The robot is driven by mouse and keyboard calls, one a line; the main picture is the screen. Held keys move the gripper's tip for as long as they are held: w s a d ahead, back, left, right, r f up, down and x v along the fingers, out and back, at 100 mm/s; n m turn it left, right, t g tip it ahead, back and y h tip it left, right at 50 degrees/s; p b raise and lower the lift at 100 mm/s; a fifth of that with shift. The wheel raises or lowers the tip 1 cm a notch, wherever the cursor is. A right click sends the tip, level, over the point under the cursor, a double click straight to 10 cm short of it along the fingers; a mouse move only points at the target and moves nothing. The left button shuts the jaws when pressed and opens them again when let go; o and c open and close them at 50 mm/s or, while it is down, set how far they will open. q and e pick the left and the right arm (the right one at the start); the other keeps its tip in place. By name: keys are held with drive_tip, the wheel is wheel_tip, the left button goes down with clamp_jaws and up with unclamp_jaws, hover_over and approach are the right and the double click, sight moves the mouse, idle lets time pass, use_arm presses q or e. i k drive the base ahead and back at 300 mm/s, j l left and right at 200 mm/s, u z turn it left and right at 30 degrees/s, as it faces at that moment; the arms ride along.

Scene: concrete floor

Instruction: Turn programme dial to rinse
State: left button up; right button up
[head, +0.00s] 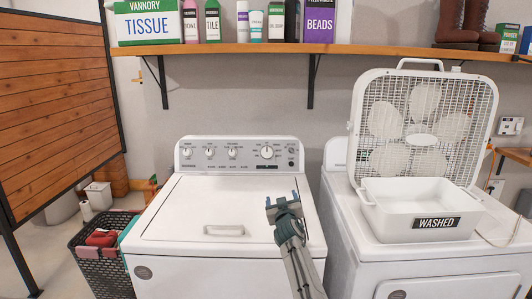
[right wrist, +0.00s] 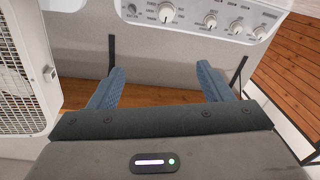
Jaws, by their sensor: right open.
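The white washing machine (head: 225,225) stands in the middle of the head view, its lid shut. Its control panel (head: 220,155) carries a large white programme dial (head: 267,152) right of several smaller knobs. In the right wrist view, which looks turned around, the dial (right wrist: 166,12) sits near the top edge. Its marks are too small to read, so its setting is unclear. My right gripper (head: 283,203) is open and empty over the lid, below and apart from the dial. Its two blue fingers (right wrist: 160,72) spread apart in the wrist view. My left gripper is not in view.
A second white machine (head: 345,235) at right bears a box fan (head: 493,100) and a white "WASHED" tub (head: 380,205). A shelf (head: 230,48) with bottles and boxes runs above. A dark basket (head: 90,268) stands at left. Space before the panel looks clear.

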sight(267, 152)
drive_tip(key=i, duration=1.45)
